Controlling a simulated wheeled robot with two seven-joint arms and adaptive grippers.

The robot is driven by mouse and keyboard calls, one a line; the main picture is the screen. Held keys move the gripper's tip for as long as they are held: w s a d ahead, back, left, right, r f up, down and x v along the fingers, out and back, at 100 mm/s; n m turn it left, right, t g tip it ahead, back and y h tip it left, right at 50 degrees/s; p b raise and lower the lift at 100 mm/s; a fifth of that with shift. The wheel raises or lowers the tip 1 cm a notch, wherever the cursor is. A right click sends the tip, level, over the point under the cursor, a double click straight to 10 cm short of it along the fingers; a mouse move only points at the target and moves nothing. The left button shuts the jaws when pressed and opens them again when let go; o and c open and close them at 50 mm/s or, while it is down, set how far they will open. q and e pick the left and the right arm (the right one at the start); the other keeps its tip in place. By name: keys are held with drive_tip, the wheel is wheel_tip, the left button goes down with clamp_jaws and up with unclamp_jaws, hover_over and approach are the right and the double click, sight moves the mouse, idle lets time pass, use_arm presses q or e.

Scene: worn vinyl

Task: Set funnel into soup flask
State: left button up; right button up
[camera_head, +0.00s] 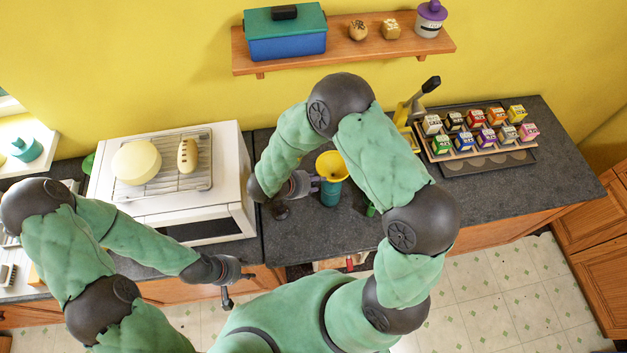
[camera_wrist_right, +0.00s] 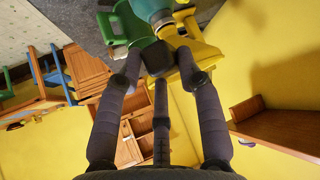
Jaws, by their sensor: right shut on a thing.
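The yellow funnel (camera_head: 333,163) is upright with its wide mouth up, directly over the teal soup flask (camera_head: 331,193) on the dark counter. My right gripper (camera_head: 312,184) reaches in from the left side and is shut on the funnel. In the right wrist view, the funnel (camera_wrist_right: 200,52) shows close to my right gripper's fingertips (camera_wrist_right: 158,58), with the flask (camera_wrist_right: 150,8) at the top edge. The spout is hidden, so I cannot tell how deep it sits in the flask. My left gripper (camera_head: 237,287) is open and empty in front of the counter edge.
A green jug (camera_wrist_right: 126,24) stands close beside the flask. A white oven (camera_head: 190,215) stands at left, a rack of small boxes (camera_head: 478,133) at right. A wall shelf (camera_head: 345,47) is behind.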

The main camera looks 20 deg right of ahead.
drive_tip(key=o, duration=1.2)
drive_tip(key=shift+o, duration=0.2)
drive_tip(key=shift+p+v, duration=1.1)
drive_tip(key=shift+p, duration=0.05)
drive_tip(key=shift+p+v, duration=0.5)
drive_tip(key=shift+v, duration=0.65)
drive_tip(key=v, duration=1.2)
drive_tip(key=shift+a, duration=0.1)
